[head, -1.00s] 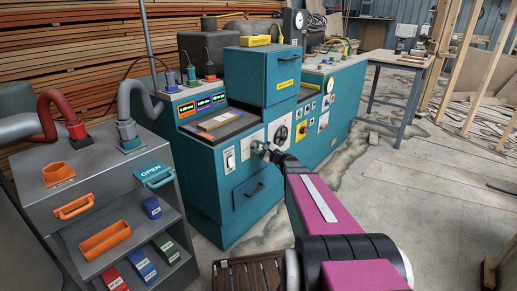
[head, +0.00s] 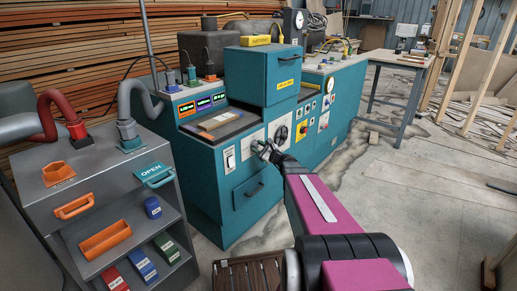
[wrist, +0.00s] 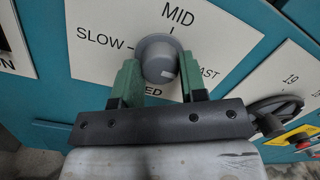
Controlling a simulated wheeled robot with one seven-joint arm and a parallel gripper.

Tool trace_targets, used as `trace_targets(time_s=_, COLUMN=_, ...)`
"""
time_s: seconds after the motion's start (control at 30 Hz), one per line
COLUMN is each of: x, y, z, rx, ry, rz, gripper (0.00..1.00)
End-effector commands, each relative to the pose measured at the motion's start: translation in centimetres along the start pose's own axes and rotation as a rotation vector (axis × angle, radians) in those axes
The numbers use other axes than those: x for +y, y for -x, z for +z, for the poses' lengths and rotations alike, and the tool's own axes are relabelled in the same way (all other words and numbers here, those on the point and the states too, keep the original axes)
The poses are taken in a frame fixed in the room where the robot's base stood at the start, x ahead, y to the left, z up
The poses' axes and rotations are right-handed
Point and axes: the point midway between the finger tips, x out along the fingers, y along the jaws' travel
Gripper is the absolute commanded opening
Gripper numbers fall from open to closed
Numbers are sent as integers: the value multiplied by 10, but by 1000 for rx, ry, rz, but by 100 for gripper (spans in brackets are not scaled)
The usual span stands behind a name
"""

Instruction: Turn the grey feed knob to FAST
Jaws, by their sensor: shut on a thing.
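The grey feed knob (wrist: 158,58) sits on a white label plate (wrist: 100,62) on the teal machine. The plate reads SLOW at the left, MID at the top and FAST at the right, with FAST partly covered by a finger. My gripper (wrist: 160,74) has its two green fingers on either side of the knob, shut on it. I cannot make out a pointer mark on the knob. In the head view my gripper (head: 266,151) reaches the front panel of the teal machine (head: 205,180), and the knob is mostly hidden there.
A white switch plate (head: 229,158) is to the left of the knob, and a drawer (head: 255,188) is below. A grey cart (head: 90,185) with orange bins stands at the left. The floor at right is open.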

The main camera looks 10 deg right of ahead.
Motion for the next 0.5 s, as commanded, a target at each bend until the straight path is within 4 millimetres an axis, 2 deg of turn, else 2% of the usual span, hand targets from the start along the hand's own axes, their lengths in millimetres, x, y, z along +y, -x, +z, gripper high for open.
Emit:
trace_targets(time_s=0.13, x=0, y=1, z=-1, rx=3, ry=0, rz=0, gripper=15)
trace_targets(time_s=0.17, x=0, y=1, z=-1, rx=3, ry=0, rz=1, gripper=45)
trace_targets(time_s=0.2, x=0, y=1, z=-1, rx=3, ry=0, rz=1, gripper=58)
trace_targets(time_s=0.23, x=0, y=1, z=-1, rx=3, ry=0, rz=1, gripper=64)
trace_targets(time_s=0.5, x=0, y=1, z=0, rx=1, ry=1, rz=0, gripper=64)
